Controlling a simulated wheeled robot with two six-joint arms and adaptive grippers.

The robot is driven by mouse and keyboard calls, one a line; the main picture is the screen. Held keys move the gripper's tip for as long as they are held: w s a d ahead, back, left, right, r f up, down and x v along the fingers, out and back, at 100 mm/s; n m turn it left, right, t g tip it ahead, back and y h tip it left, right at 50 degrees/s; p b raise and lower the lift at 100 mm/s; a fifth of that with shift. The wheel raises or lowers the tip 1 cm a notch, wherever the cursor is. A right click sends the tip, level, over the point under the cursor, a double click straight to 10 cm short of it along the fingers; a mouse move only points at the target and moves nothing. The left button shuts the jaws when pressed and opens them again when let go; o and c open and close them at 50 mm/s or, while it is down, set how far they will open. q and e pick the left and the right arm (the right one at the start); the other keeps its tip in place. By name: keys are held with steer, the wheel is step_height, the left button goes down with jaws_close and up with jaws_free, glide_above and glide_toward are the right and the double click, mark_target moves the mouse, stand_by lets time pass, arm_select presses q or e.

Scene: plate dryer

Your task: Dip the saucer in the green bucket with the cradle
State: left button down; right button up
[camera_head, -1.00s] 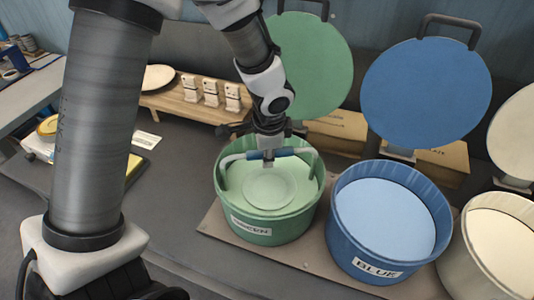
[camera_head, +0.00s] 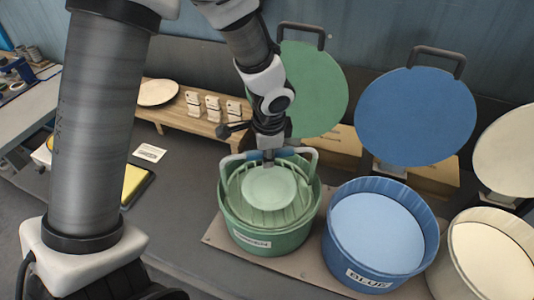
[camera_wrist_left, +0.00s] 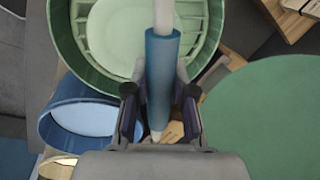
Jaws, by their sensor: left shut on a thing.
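The saucer (camera_head: 268,188), now pale green, lies flat on the slatted cradle (camera_head: 306,160) inside the green bucket (camera_head: 285,240). The wrist view also shows the saucer (camera_wrist_left: 118,30), the bucket's wall (camera_wrist_left: 62,35) and the cradle's blue grip (camera_wrist_left: 162,65). My left gripper (camera_head: 268,156) is above the back of the bucket and shut on the cradle's handle, around its blue grip. The cradle's slats show around the saucer, near the bucket's rim. The liquid below is mostly hidden. My right gripper is not in view.
The blue bucket (camera_head: 340,245) stands close on the right, with a cream bucket (camera_head: 450,265) beyond. The green lid (camera_head: 315,85) and blue lid (camera_head: 415,115) stand upright behind. A wooden rack holds a white plate (camera_head: 158,92) at the back left.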

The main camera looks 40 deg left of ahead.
arm_select(q)
steer(key=shift+r+p, duration=2.6)
steer(key=shift+r, duration=0.6)
